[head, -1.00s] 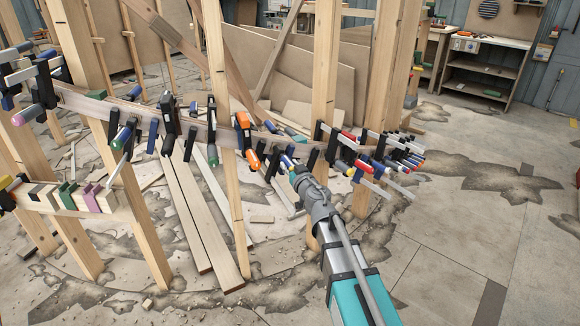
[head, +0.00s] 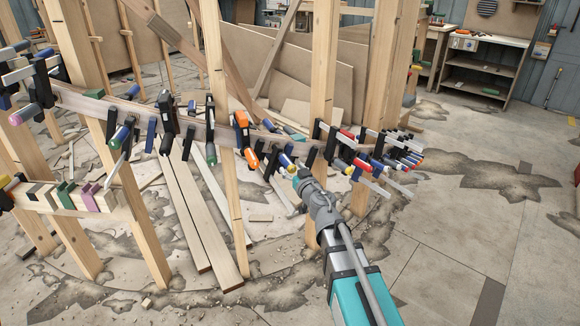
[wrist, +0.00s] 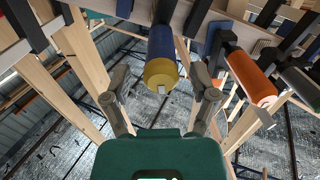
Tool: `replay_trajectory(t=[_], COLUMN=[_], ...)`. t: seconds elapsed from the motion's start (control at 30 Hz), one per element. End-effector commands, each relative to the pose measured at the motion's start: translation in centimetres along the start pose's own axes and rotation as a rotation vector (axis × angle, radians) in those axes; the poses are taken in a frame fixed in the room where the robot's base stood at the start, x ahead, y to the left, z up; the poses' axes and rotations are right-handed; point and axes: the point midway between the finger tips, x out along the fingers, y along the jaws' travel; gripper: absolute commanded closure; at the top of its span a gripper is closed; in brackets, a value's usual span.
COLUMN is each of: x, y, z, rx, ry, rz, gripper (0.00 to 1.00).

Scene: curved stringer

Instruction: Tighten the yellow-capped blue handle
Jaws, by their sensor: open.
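The yellow-capped blue handle (wrist: 161,62) is in the middle of the wrist view, its yellow cap facing my camera. In the head view the blue handle (head: 286,160) belongs to a clamp on the curved stringer (head: 225,134), just beyond my gripper's tip. My gripper (wrist: 160,93) is open, with one finger on each side of the cap and visible gaps on both sides. The fingers do not appear to touch it. In the head view my gripper (head: 300,176) hides part of the space below the handle.
An orange-handled clamp (wrist: 252,80) stands close on the right in the wrist view. Several clamps with red and blue handles (head: 355,163) crowd the stringer to the right. Upright posts (head: 322,90) stand behind. The floor at right (head: 450,220) is mostly clear.

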Motion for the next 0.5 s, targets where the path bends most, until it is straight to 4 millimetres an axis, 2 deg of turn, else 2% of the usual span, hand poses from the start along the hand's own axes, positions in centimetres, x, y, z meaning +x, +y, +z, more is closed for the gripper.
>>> replay_trajectory(t=[0.03,0.2,0.5], x=[-1.1,-3.1,-4.6], y=[0.0,0.0,0.0], z=[0.0,0.0,0.0], rx=[0.0,0.0,0.0], ry=[0.0,0.0,0.0], rz=[0.001,0.002,0.001], gripper=[0.25,0.25,0.25])
